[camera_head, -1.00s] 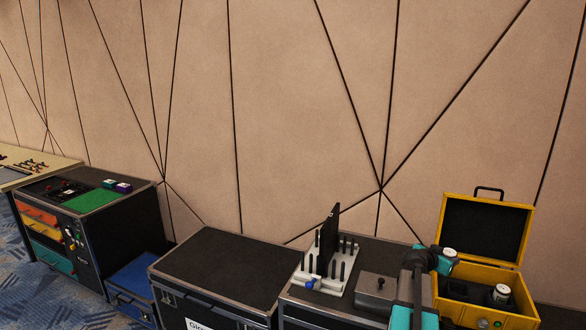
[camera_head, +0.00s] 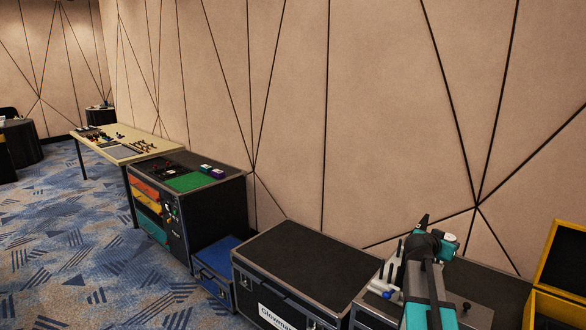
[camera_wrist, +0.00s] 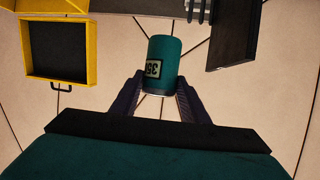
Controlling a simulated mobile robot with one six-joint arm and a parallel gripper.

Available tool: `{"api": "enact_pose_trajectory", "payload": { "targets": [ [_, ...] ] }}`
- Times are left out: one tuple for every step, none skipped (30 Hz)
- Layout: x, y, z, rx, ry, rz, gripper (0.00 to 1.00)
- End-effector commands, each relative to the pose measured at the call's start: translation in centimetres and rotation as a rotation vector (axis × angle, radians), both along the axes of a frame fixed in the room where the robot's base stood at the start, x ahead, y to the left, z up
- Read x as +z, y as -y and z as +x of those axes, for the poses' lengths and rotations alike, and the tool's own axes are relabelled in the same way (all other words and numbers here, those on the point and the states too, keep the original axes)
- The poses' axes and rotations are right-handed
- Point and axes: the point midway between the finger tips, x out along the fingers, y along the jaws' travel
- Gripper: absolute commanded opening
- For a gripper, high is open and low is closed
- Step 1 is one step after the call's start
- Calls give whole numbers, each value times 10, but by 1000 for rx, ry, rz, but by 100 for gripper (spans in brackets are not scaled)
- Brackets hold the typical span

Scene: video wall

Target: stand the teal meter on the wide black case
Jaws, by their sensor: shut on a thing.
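The teal meter (camera_wrist: 162,60) is held between the two fingers of my gripper (camera_wrist: 160,84) in the wrist view. Its numbered display appears upside down there. In the head view the meter (camera_head: 448,243) is a small teal piece with a pale end, held up in the air at the right; my arm partly hides my gripper (camera_head: 437,241). The wide black case (camera_head: 300,262), with a flat dark top and a white label on its front, stands left of my gripper. Its top is bare.
Another dark case (camera_head: 492,288) stands right of the wide one, with a pale rack (camera_head: 378,284) partly behind my arm. An open yellow case (camera_head: 558,306) is at the right edge. A low blue case (camera_head: 217,258) and a drawer cabinet (camera_head: 212,215) stand to the left.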

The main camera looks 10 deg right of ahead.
Motion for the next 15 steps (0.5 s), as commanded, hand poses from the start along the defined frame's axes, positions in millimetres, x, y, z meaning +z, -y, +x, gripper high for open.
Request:
{"api": "enact_pose_trajectory", "payload": {
  "targets": [
    [5,-16,10,24,2,-1,14],
    [7,-25,15,38,3,-2,14],
    [9,-36,21,56,3,-2,14],
    [11,-45,26,70,2,-1,14],
    [13,-54,31,83,2,-1,14],
    [15,-66,37,102,2,0,14],
    [17,-75,41,116,2,-1,14],
    [19,-84,45,130,2,-1,14],
    [22,-97,51,149,1,-2,14],
    [24,-105,55,163,1,-1,14],
    [26,-115,59,179,2,-1,14],
    [28,-128,64,198,3,-1,14],
    [30,-137,68,213,2,-1,14],
    [32,-147,71,229,2,-1,14],
    [34,-159,76,248,2,-1,14]
  ]
}}
